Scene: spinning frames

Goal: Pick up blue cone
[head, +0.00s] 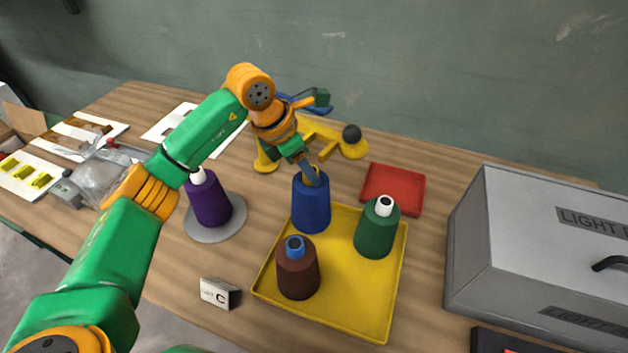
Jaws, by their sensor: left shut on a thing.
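My left gripper (313,178) comes down from above and is shut on the cone's top. The fingers partly hide that top. My right gripper is not in view.
A brown cone (298,273) and a green cone (376,232) stand on the tray. A purple cone (209,203) stands on a grey disc (222,233) at left. A red tray (393,188) lies behind. A grey box (540,255) blocks the right. A card (219,293) stands in front.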

